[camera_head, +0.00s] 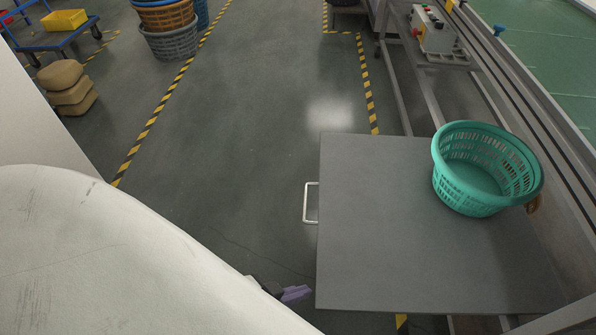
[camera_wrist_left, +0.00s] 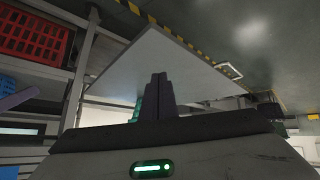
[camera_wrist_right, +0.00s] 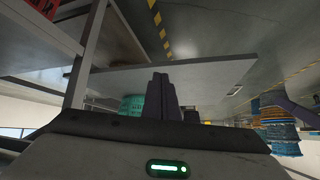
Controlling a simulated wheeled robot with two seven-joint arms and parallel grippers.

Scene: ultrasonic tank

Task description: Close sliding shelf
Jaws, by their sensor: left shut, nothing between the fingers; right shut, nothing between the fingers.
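The sliding shelf is a flat grey board (camera_head: 400,250) that sticks out from the metal frame at the right of the head view. A white bar handle (camera_head: 306,203) is on its left edge. A green basket (camera_head: 470,190) stands on the shelf by the frame. My left gripper (camera_head: 297,293) is shut and empty, low beside the shelf's near left corner; its fingers (camera_wrist_left: 158,88) also show in the left wrist view. My right gripper (camera_wrist_right: 160,88) is shut and empty in the right wrist view, with the shelf (camera_wrist_right: 200,82) and handle (camera_wrist_right: 234,90) beyond it.
A control box (camera_head: 433,30) sits on the frame farther back. Open floor (camera_head: 240,130) with yellow-black tape lies left of the shelf. Stacked baskets (camera_head: 168,25), brown sacks (camera_head: 68,86) and a blue cart (camera_head: 55,40) stand at the far left.

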